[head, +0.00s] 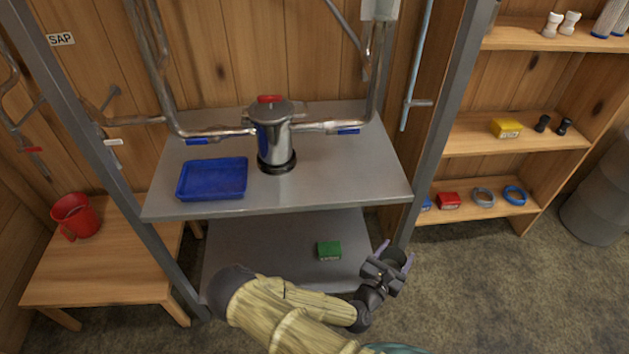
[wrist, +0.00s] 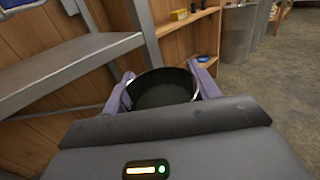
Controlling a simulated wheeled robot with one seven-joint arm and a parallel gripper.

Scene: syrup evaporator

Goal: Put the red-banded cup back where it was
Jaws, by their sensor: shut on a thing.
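My gripper (head: 396,254) is shut on a dark, round, open-topped cup (wrist: 163,90). The purple fingers press on either side of its rim in the wrist view. In the head view my gripper is in front of the right end of the steel stand, beyond its lower shelf. No red band shows on the held cup; most of its side is hidden by my gripper. A red mug (head: 75,216) with a handle stands on the low wooden table at the left.
The steel stand's upper shelf (head: 340,175) holds a blue tray (head: 212,178) and a metal canister (head: 273,135) with a red top. A green box (head: 328,250) sits on its lower shelf. The wooden shelves (head: 470,135) at right hold small items. A grey barrel (head: 600,200) stands beyond.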

